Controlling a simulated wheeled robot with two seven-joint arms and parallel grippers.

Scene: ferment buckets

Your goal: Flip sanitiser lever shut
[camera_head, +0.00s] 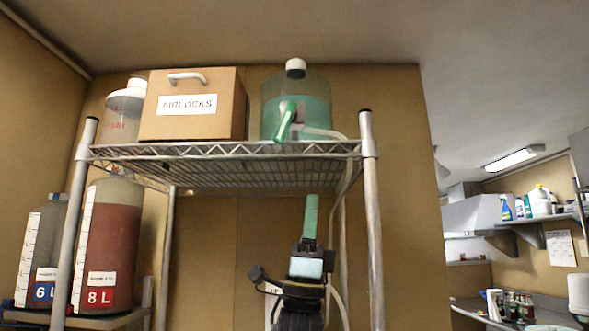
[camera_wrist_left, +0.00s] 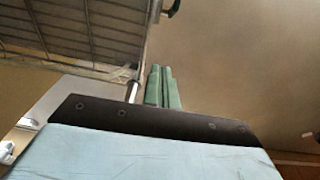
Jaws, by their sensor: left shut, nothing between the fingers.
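The sanitiser jug (camera_head: 312,92), clear with green liquid and a white cap, stands on the top wire shelf. A green lever (camera_head: 285,122) sticks out low on its front, slanting with its upper end to the right. A pale hose runs from there over the shelf edge and down. My left gripper (camera_head: 311,200) points up below the shelf, right of centre, apart from the lever. Its green fingers are together and empty; they also show in the left wrist view (camera_wrist_left: 162,80). The lever cannot be made out in the wrist view. My right gripper is not in view.
The wire shelf (camera_head: 230,150) overhangs my left gripper, with a metal post (camera_head: 371,220) to its right. A wooden AIRLOCKS box (camera_head: 195,125) and a white-capped jug (camera_head: 125,110) stand left of the sanitiser. Large containers marked 8 L (camera_head: 108,240) and 6 L (camera_head: 42,250) stand lower left.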

